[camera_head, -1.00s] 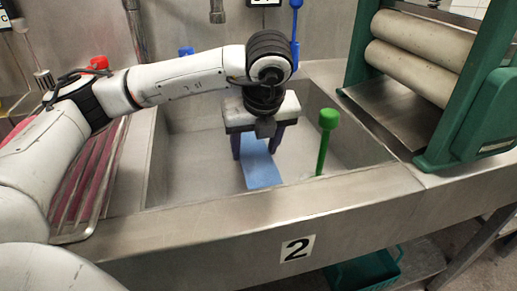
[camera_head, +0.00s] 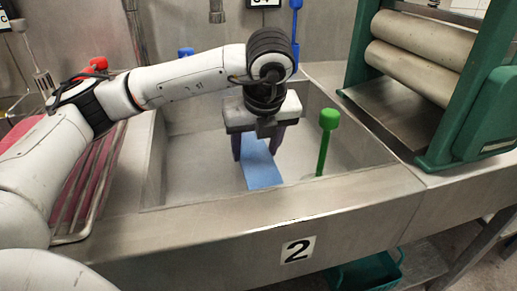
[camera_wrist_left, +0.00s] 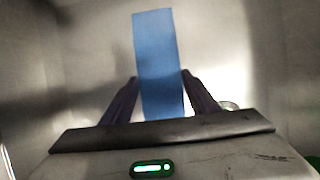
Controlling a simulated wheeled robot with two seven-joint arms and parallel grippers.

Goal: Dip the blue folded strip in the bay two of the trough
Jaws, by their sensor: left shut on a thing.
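The blue folded strip (camera_head: 262,170) hangs below my left gripper (camera_head: 258,152), inside the trough bay marked 2 (camera_head: 190,208). In the left wrist view the strip (camera_wrist_left: 158,60) stands out between the two dark fingers of my left gripper (camera_wrist_left: 160,92), which is shut on it. The strip's upper part is hidden by the gripper in the head view. I cannot tell whether the strip's lower end touches the bay floor or any liquid. My right gripper is not in view.
A green-knobbed rod (camera_head: 327,140) stands in the bay right of the strip. A green-framed roller press (camera_head: 425,60) stands at the right. A metal rack (camera_head: 88,190) lies at the left. A teal basket (camera_head: 365,272) sits below the trough.

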